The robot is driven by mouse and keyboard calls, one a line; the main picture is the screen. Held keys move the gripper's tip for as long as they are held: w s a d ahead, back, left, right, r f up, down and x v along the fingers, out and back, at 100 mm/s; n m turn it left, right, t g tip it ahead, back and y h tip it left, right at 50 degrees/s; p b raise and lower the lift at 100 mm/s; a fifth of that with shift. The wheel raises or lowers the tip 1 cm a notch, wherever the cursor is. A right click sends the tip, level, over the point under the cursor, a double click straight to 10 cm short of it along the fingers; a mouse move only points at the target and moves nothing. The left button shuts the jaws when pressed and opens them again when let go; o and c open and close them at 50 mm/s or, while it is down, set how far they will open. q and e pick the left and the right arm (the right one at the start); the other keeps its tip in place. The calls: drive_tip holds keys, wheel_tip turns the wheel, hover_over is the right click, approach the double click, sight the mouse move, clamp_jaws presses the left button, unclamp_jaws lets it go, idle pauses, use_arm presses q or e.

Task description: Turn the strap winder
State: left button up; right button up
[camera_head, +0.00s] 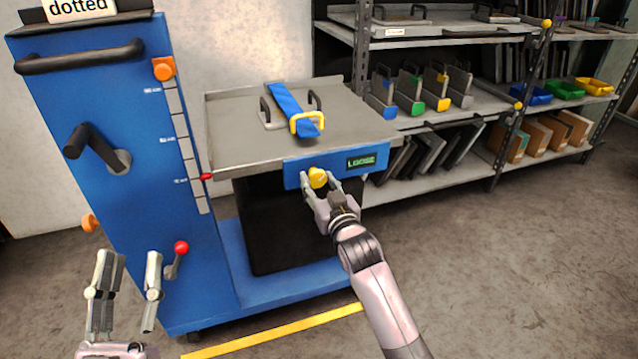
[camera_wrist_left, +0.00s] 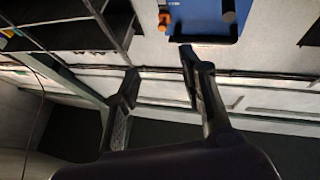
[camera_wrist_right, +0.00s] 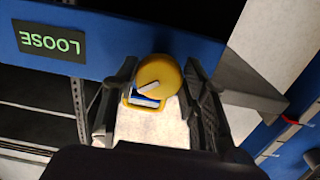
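The strap winder is a yellow knob (camera_head: 318,178) on the blue front panel (camera_head: 293,173) of the cart's tray. It also shows in the right wrist view as a round yellow knob (camera_wrist_right: 160,74) with a white mark. My right gripper (camera_head: 320,184) has its fingers on either side of the knob; I cannot tell whether they press on it. A green display (camera_head: 367,161) on the panel reads LOOSE. A blue strap (camera_head: 287,102) lies over a handled plate on the tray, through a yellow buckle (camera_head: 308,123). My left gripper (camera_head: 126,275) is open and empty, in front of the blue column.
The blue column (camera_head: 105,160) carries a crank handle (camera_head: 95,148), an orange knob (camera_head: 163,68) and a red-tipped lever (camera_head: 180,248). Shelves (camera_head: 350,30) with bins stand behind on the right. The floor (camera_head: 500,270) at the right is clear.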

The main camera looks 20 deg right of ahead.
drive_tip(key=c, duration=0.6)
use_arm(q)
drive_tip(key=shift+w, duration=0.1)
